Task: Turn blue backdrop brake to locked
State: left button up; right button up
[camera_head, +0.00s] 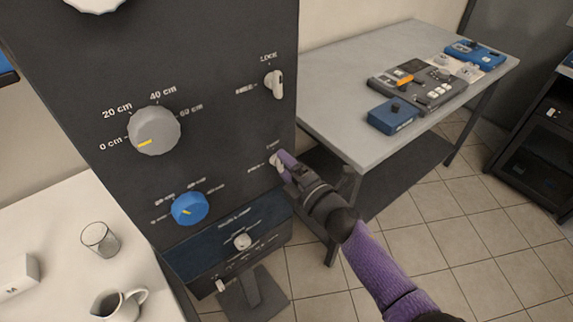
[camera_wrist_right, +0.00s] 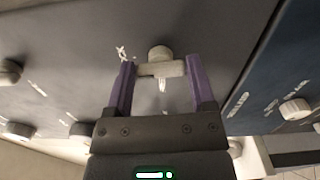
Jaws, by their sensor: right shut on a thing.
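A dark control panel (camera_head: 215,105) carries a blue dial (camera_head: 190,208) low on its left. In the right wrist view, the white knob (camera_wrist_right: 160,68) has a bar lying crosswise between the two fingertips (camera_wrist_right: 160,72). Its labels are too small or too blurred to read. My left gripper is not in view.
A similar white knob (camera_head: 274,84) sits above, beside a grey dial (camera_head: 154,131). A blue strip with a white knob (camera_head: 243,241) lies below. A grey table (camera_head: 345,130) with devices stands right; a white table (camera_head: 50,235) with a glass (camera_head: 100,239) and jug (camera_head: 115,304) stands left.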

jog(key=shift+m, duration=0.5)
jog(key=o, duration=1)
jog(key=shift+o, duration=1)
jog(key=p+v, duration=0.2)
jog(key=v, duration=0.8)
